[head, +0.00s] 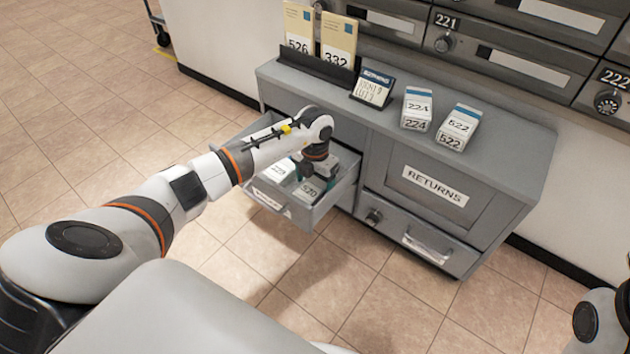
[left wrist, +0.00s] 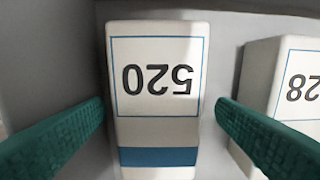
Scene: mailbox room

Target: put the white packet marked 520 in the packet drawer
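The white packet marked 520 (head: 309,191) lies inside the pulled-out drawer (head: 301,217) at the left of the grey cabinet. It also shows in the left wrist view (left wrist: 157,75), its number upside down, with a blue band. My left gripper (head: 318,170) is down in the drawer over this packet. In the left wrist view its green fingers (left wrist: 160,112) stand apart on both sides of the packet, with small gaps. A second white packet, ending in 28 (left wrist: 290,85), lies to the right there. My right gripper is out of view.
On the cabinet top (head: 490,165) stand white packets 224 (head: 416,109) and 522 (head: 458,128), a small sign (head: 373,88), and tan envelopes 526 (head: 298,30) and 332 (head: 338,40). Below are a RETURNS panel (head: 435,186) and a closed drawer (head: 420,232). Mailboxes line the wall.

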